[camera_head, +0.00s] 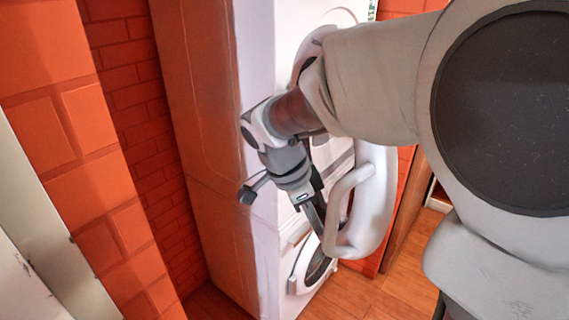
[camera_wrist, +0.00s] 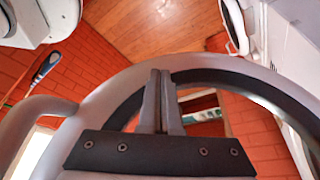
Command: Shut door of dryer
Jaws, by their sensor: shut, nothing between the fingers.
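The dryer (camera_head: 258,60) is the upper unit of a tall white stack against the brick wall. Its round white door (camera_head: 377,190) stands open, swung out from the front, with a looped handle (camera_head: 338,205). My gripper (camera_head: 318,228) is shut and empty, pointing down beside the door near its handle. In the wrist view, the closed fingertips (camera_wrist: 160,75) lie across the door's pale ring and dark inner rim (camera_wrist: 215,76); whether they touch it I cannot tell. The handle (camera_wrist: 22,125) is at the left there. My arm hides much of the dryer's front.
A lower machine with a round door (camera_head: 312,265) stands beneath the dryer; its door also shows in the wrist view (camera_wrist: 235,25). An orange brick wall (camera_head: 140,110) is at the left. The wooden floor (camera_head: 355,295) in front is clear.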

